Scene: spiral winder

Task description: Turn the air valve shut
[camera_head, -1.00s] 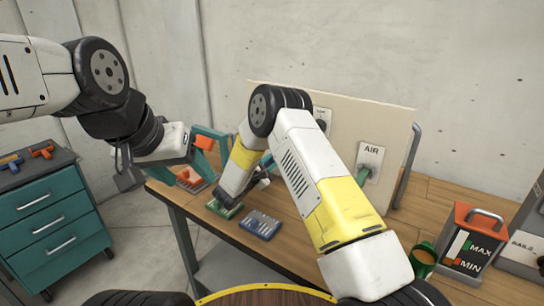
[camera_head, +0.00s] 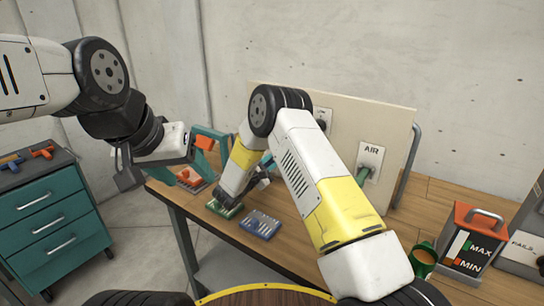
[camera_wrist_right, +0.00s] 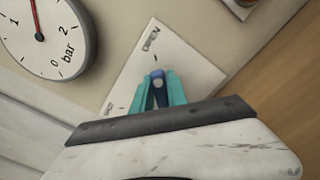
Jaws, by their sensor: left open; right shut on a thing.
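My right gripper (camera_wrist_right: 158,93) is shut on the handle, a teal finger on either side. My left gripper (camera_head: 212,160) is open over the bench's left end, away from the valve.
A round gauge (camera_wrist_right: 42,35) with a red needle, marked bar, is beside the valve plate. A teal drawer cabinet (camera_head: 50,225) stands left.

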